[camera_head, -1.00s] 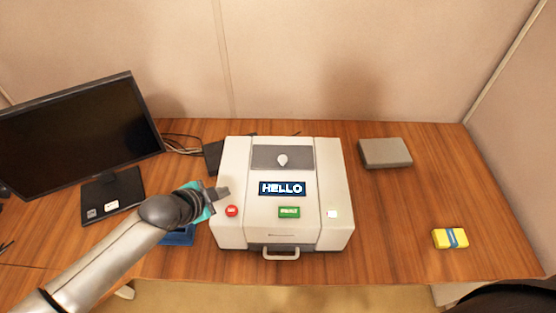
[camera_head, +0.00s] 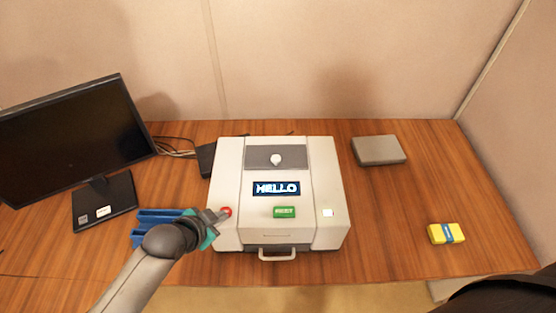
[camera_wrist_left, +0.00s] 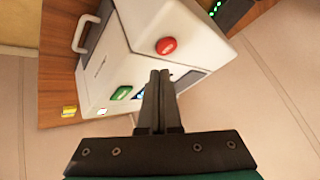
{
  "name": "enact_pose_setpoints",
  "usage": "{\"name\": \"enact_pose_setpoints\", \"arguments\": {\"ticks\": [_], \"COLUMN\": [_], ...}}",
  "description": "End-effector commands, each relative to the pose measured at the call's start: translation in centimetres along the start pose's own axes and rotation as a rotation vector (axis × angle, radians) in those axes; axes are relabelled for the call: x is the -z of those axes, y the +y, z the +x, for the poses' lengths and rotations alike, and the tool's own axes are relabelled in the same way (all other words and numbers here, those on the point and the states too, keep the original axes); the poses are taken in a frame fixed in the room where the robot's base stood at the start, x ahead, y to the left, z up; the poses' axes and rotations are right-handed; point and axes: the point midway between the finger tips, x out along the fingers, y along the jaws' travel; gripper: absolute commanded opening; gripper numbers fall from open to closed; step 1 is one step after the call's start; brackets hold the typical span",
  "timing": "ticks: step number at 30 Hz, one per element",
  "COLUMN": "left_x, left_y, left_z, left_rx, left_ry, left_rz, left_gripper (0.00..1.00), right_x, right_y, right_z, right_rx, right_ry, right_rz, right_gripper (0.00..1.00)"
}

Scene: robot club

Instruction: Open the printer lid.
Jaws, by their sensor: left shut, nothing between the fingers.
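The white printer (camera_head: 324,190) stands on the wooden desk with its lid closed. Its top carries a display reading HELLO (camera_head: 276,188), a red button (camera_head: 226,212), a green button (camera_head: 285,211), a small white button (camera_head: 327,212) and a grey panel with a knob (camera_head: 276,159). A handle (camera_head: 277,255) sticks out at the front. My left gripper (camera_head: 222,214) is shut and empty at the printer's left edge, close by the red button. In the left wrist view, the shut fingers (camera_wrist_left: 160,74) point toward the printer, with the red button (camera_wrist_left: 166,46) just beyond the tips, apart in the picture. My right gripper is not seen.
A monitor (camera_head: 75,140) stands at the left. A blue object (camera_head: 150,225) lies behind my left wrist. A grey box (camera_head: 379,150) and a yellow packet with a blue band (camera_head: 446,233) lie at the right. The desk right of the printer is mostly clear.

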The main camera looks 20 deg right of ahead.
Motion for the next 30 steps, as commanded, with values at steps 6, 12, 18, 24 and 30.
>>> {"name": "enact_pose_setpoints", "arguments": {"ticks": [6,12,18,24,30], "left_x": [-8.0,-17.8,-26.8,-34.5,-39.3], "left_y": [5.0,9.2,14.9,21.9,28.0], "left_z": [-0.3,1.7,3.4,3.2,1.8], "left_rx": [0.018,0.055,0.072,0.074,0.064], "left_ry": [-0.17,-0.322,-0.434,-0.541,-0.619], "left_rz": [-0.384,-0.581,-0.687,-0.78,-0.844], "left_gripper": [0.0,0.0,0.0,0.0,0.0], "right_x": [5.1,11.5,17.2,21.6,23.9], "right_y": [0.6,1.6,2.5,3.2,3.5], "right_z": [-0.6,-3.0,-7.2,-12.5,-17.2], "right_rx": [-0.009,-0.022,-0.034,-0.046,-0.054], "right_ry": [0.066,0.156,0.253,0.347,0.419], "right_rz": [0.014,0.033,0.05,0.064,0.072], "right_gripper": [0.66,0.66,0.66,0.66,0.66]}}
